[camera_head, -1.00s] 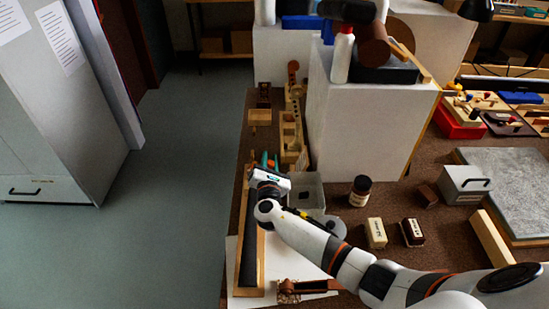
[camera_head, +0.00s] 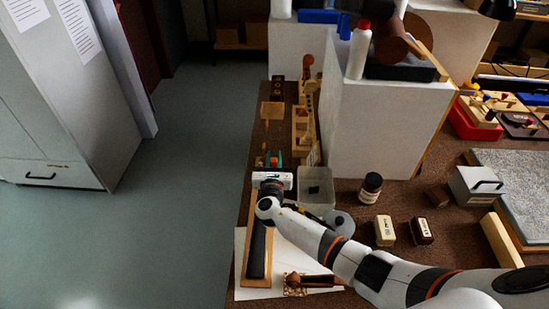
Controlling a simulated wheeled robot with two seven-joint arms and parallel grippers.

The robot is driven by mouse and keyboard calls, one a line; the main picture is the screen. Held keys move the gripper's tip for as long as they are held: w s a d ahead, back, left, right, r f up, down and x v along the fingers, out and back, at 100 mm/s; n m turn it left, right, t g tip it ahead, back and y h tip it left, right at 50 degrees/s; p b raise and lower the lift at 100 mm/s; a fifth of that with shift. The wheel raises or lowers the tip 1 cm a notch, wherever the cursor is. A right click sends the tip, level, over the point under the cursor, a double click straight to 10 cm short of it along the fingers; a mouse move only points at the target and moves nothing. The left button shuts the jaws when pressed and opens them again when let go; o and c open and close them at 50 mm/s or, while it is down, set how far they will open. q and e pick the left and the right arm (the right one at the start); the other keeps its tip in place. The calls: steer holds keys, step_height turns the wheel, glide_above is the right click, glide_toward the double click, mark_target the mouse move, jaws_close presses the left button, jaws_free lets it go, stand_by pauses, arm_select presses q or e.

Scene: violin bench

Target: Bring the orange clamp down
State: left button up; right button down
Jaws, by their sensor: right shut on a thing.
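My right gripper (camera_head: 270,166) is above the left edge of the bench, at the far end of a long narrow wooden tray with a dark strip (camera_head: 256,250). My arm reaches it from the lower right. An orange piece (camera_head: 266,153), which looks like part of the orange clamp, shows just beyond the gripper body, with a teal piece (camera_head: 280,158) beside it. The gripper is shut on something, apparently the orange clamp. The fingertips and most of the clamp are hidden behind the gripper body. My left gripper is not in view.
A clear plastic bin (camera_head: 321,199) stands right of the gripper. A dark jar (camera_head: 371,188) and two small blocks, one cream (camera_head: 384,231) and one brown (camera_head: 421,231), lie further right. A large white box (camera_head: 375,130) stands behind. Open floor (camera_head: 190,170) lies left.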

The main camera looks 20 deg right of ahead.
steer(key=shift+f, duration=0.1)
steer(key=c, duration=1.2)
jaws_free()
steer(key=shift+c, duration=0.2)
steer(key=v, duration=1.2)
steer(key=shift+b, duration=0.3)
